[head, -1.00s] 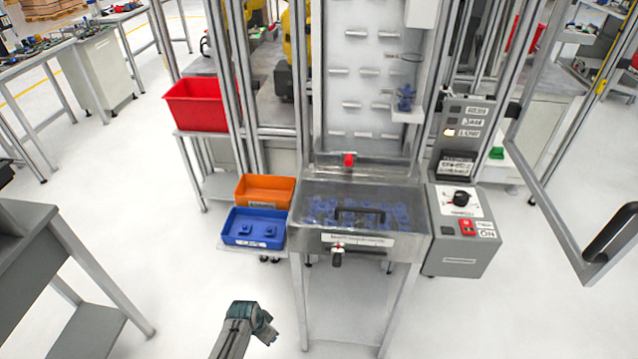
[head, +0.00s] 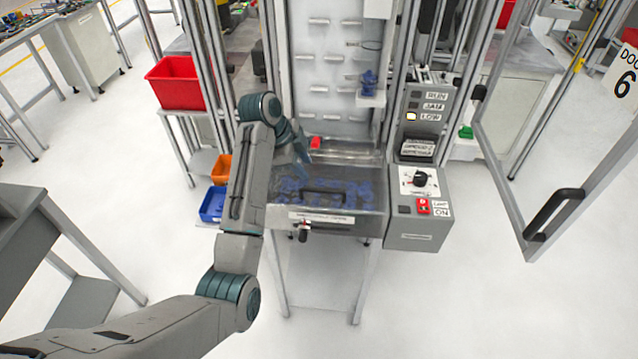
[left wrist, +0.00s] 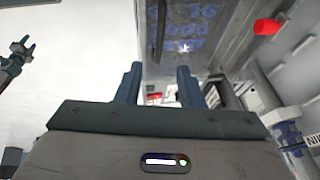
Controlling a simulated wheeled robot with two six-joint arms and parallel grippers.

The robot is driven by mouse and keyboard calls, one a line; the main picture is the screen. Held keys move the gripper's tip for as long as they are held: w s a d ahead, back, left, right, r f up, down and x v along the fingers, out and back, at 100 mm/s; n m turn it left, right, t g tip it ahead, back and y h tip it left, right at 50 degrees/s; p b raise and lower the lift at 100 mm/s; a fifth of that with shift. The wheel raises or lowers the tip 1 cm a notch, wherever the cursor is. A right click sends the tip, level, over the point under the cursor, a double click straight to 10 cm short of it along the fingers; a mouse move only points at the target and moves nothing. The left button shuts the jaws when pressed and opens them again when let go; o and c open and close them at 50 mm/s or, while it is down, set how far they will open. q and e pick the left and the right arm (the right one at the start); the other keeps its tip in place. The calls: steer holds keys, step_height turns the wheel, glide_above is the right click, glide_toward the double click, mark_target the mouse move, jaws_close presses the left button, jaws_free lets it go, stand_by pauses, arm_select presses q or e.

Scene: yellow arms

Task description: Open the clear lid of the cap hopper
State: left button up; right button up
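The cap hopper (head: 350,222) is a grey metal box on legs, with blue caps showing through its clear lid (head: 362,182). The lid lies shut on top, with a black bar handle (head: 325,191) near its front edge. The lid's clear sheet and the handle (left wrist: 158,28) also show in the left wrist view. My left gripper (head: 302,152) is over the hopper's back left part, partly hidden by its own wrist. In the left wrist view its two fingers (left wrist: 158,84) stand apart with nothing between them. A dark, gripper-like part, probably my right gripper (left wrist: 22,50), shows small at the left edge.
A red knob (head: 315,143) stands behind the lid. A control box (head: 420,215) is right of the hopper. Orange (head: 222,168) and blue bins (head: 211,205) are at its left, partly behind my arm. An open framed door (head: 510,190) stands at the right. The front floor is clear.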

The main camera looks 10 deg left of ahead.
mark_target(322, 190)
arm_select(q)
steer(key=p+x, duration=0.3)
steer(key=x, duration=0.6)
steer(key=shift+f, duration=0.25)
steer(key=shift+d+f+p, duration=0.2)
steer(key=shift+f+p, duration=0.1)
steer(key=shift+f, duration=0.1)
steer(key=c, duration=0.7)
jaws_close()
